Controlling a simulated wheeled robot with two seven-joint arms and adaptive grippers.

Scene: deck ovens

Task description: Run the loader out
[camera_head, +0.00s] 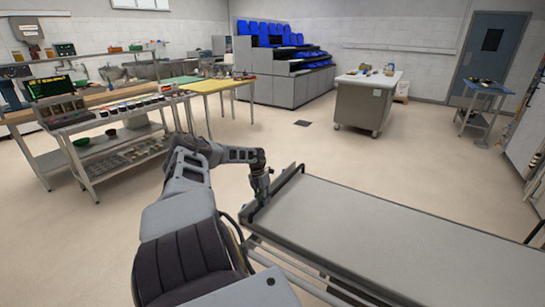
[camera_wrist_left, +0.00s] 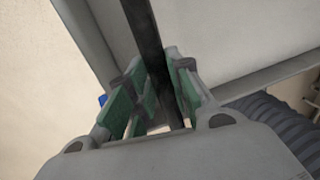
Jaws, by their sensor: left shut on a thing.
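The loader (camera_head: 375,225) is a long, flat grey bed on a metal frame in the right foreground of the head view. A dark bar (camera_head: 291,177) runs across its left end. My left gripper (camera_head: 262,195) reaches down to this end and is shut on the bar. In the left wrist view the green-padded fingers of the left gripper (camera_wrist_left: 160,92) lie on both sides of the black bar (camera_wrist_left: 146,35), with the pale loader bed (camera_wrist_left: 230,40) beside it. My right gripper is in neither view.
A wheeled grey cabinet (camera_head: 362,103) stands beyond the loader, with open floor (camera_head: 330,150) between. A shelved rack (camera_head: 108,150) and a yellow-topped table (camera_head: 217,85) stand at the left. A small blue table (camera_head: 487,88) stands at the back right. A stepped unit with blue trays (camera_head: 270,35) is at the back.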

